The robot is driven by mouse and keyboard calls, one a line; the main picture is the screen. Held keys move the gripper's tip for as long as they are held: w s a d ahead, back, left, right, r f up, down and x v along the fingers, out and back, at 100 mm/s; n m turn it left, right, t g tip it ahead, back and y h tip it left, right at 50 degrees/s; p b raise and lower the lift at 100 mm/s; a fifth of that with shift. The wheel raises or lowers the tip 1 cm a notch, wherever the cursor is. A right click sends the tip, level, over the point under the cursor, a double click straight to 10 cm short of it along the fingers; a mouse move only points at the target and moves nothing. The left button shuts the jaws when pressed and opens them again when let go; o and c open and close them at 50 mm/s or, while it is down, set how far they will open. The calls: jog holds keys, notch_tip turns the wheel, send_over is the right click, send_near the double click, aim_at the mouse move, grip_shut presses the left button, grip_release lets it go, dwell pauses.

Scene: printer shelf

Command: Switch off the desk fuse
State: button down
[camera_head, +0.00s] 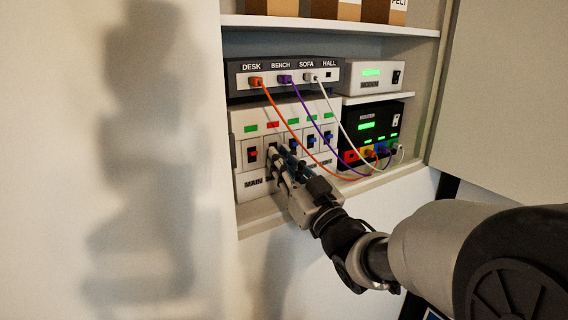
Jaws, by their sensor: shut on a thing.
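The white fuse box (239,122) stands on the lower shelf with a row of switches. The leftmost switch (253,153) has a red lever and sits above the label MAIN. My gripper (277,157) is at the second switch from the left, its fingers shut on that switch's lever. The fingers hide most of this switch and the label below it, so I cannot read its name. The indicator above it (272,125) is red. The indicators above the other switches, such as the leftmost one (251,128), are green. The switches to the right have blue levers.
A dark unit (236,79) labelled DESK, BENCH, SOFA and HALL sits on top. Orange, purple and white cables hang from it, close to my gripper, to a black box (368,115). A white device (345,78) is above. An open cabinet door (500,100) is at right.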

jog(key=c, duration=1.6)
grip_release()
jog(key=v, duration=1.2)
jog(key=shift+w+d, duration=0.1)
